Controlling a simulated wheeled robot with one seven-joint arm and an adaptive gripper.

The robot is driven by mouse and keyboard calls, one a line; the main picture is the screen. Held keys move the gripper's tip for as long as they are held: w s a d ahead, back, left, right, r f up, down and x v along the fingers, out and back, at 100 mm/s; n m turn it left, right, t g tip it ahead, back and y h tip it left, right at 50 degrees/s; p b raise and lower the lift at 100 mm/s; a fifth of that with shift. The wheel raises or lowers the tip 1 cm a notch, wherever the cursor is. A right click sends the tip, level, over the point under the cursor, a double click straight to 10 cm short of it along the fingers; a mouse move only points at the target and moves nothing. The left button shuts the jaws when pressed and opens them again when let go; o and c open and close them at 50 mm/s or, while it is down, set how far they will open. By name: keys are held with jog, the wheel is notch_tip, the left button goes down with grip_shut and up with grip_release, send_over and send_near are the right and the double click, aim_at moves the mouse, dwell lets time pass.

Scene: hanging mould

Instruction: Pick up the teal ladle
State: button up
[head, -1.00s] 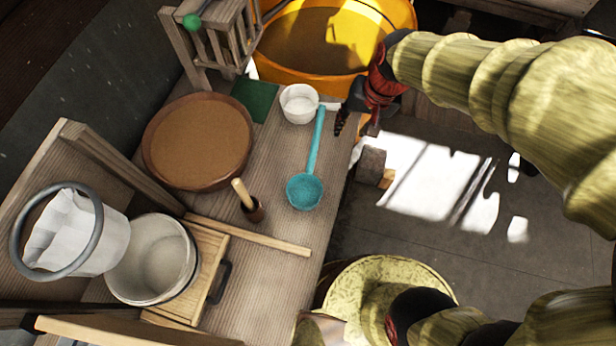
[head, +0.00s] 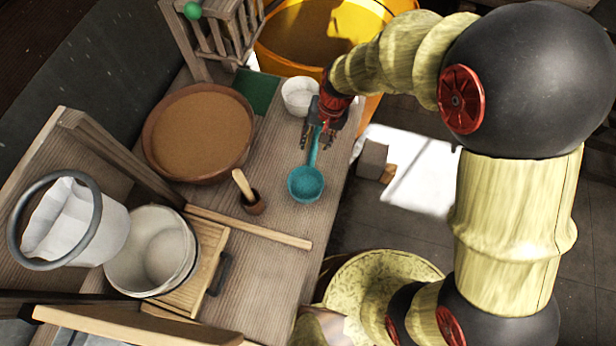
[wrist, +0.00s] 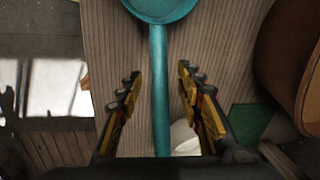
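The teal ladle (head: 306,184) lies on the wooden bench, its bowl toward the front and its handle pointing to the back. My gripper (head: 317,142) is above the handle, close to the white cup. In the wrist view my gripper (wrist: 156,88) is open, with one finger on each side of the teal handle (wrist: 159,75) and gaps between. The ladle's bowl (wrist: 160,6) is cut off by the top edge there. My gripper hides the far part of the handle in the head view.
A white cup (head: 298,92) stands right beside my gripper. A brown bowl (head: 200,135), a small mortar with a pestle (head: 249,197) and a wooden stick (head: 260,230) are to the left. The bench's right edge is near. A yellow tub (head: 310,40) is behind.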

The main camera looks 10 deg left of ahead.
jog(key=shift+a+f, duration=0.15)
jog(key=shift+f, duration=0.6)
jog(key=shift+c, duration=0.7)
jog(key=c, duration=0.7)
grip_shut()
